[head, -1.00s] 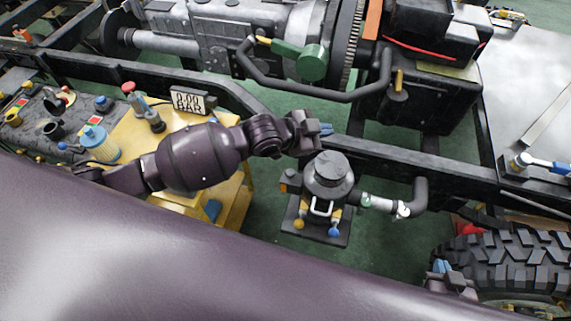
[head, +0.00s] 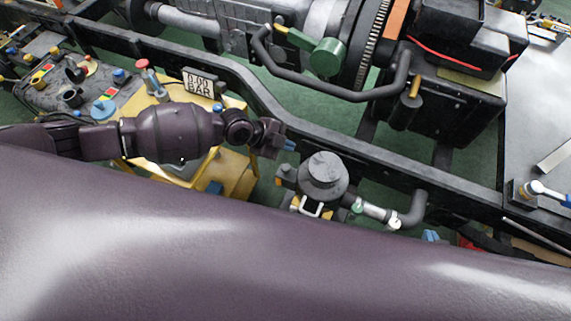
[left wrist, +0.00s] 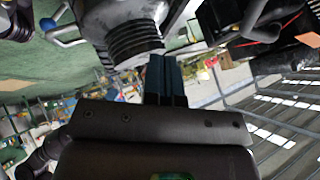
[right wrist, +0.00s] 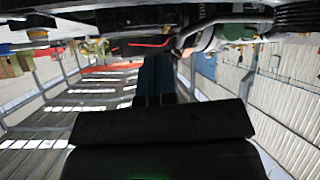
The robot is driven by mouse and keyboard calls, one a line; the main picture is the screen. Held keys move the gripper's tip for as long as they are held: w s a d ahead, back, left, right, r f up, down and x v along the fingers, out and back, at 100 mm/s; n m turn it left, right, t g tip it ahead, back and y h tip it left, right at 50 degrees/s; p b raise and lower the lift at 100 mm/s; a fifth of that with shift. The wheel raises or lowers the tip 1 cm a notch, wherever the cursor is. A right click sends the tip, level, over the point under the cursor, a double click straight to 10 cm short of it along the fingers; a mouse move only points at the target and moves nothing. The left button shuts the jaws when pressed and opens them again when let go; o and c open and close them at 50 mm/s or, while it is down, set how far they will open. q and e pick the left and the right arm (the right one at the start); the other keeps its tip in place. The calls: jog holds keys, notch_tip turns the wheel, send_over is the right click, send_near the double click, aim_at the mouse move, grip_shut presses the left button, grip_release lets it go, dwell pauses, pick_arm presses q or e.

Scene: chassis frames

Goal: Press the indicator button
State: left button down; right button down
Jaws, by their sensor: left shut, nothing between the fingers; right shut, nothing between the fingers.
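Several coloured buttons sit on the grey control panel (head: 60,85) at the left of the head view; I cannot tell which is the indicator button. A red-capped knob (head: 142,65) stands on the yellow cart (head: 240,165), beside a display (head: 199,83) reading 0.00 BAR. My left gripper (head: 289,145) is shut and empty, right of the cart and just up-left of the dark round pump (head: 322,175). Its blue fingers also show in the left wrist view (left wrist: 166,78). My right gripper (head: 431,236) is mostly hidden by my own body; in the right wrist view its fingers (right wrist: 155,75) are shut.
The black chassis rail (head: 370,155) runs diagonally beyond my left gripper. A hose (head: 410,210) leaves the pump. Green floor shows between the rails.

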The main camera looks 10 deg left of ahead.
aim_at(285, 169)
pick_arm(q)
jog(key=shift+s+a+m, duration=0.1)
jog(key=shift+m, duration=0.4)
pick_arm(e)
jog(key=shift+s+a+f, duration=0.1)
jog(key=shift+s, duration=0.6)
pick_arm(q)
jog(key=shift+f, duration=0.15)
